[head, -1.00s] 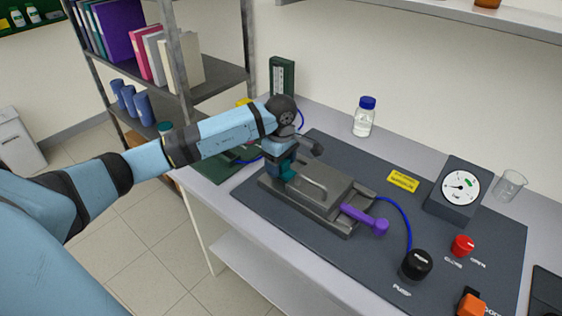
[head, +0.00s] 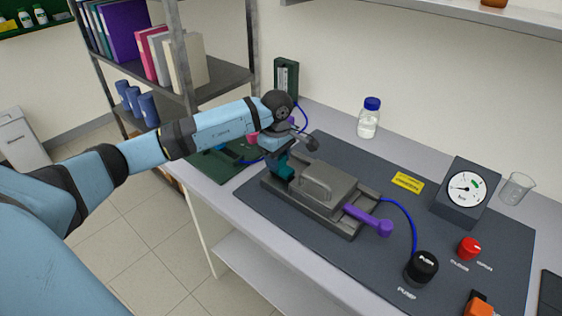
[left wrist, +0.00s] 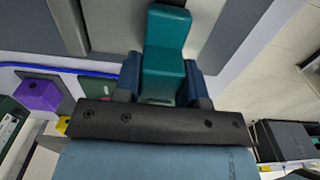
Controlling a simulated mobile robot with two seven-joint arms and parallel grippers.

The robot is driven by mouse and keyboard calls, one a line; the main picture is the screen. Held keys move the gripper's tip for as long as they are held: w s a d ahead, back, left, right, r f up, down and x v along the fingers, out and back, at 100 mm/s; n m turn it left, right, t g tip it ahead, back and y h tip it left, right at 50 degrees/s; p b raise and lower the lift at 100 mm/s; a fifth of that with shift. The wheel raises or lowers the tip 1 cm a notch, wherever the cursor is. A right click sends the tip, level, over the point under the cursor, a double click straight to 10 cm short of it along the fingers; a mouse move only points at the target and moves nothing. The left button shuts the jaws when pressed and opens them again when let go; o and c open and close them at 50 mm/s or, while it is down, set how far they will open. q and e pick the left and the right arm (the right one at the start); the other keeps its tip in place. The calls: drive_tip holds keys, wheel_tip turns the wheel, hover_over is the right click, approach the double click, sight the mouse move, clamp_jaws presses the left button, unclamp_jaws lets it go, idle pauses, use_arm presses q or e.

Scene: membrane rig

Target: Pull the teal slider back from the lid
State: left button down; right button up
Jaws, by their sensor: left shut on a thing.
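The teal slider (head: 285,171) sits at the left end of the grey rig (head: 352,229), beside the grey lid with its raised handle (head: 318,183). My left gripper (head: 278,165) is over that end of the rig and shut on the slider. In the left wrist view the teal slider (left wrist: 165,55) stands between the two blue fingers, with grey rig surfaces above it. The gripper and wrist partly hide the slider in the head view. A purple lever (head: 368,219) sticks out at the rig's right end. My right gripper is not in view.
On the dark mat are a black pump knob (head: 422,266), a red knob (head: 469,248), a gauge box (head: 466,192) and a yellow label (head: 407,182). A blue tube (head: 410,215) runs to the rig. A bottle (head: 369,118) and beaker (head: 516,188) stand behind.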

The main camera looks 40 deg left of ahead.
use_arm(q)
drive_tip(key=c, duration=1.1)
unclamp_jaws()
drive_tip(key=shift+a, duration=0.2)
drive_tip(key=o, duration=0.4)
drive_tip(key=shift+a, duration=0.1)
drive_tip(key=shift+r, duration=0.45)
wheel_tip(320, 180, up, 13)
drive_tip(key=shift+f+b, duration=0.1)
drive_tip(key=shift+b, duration=0.4)
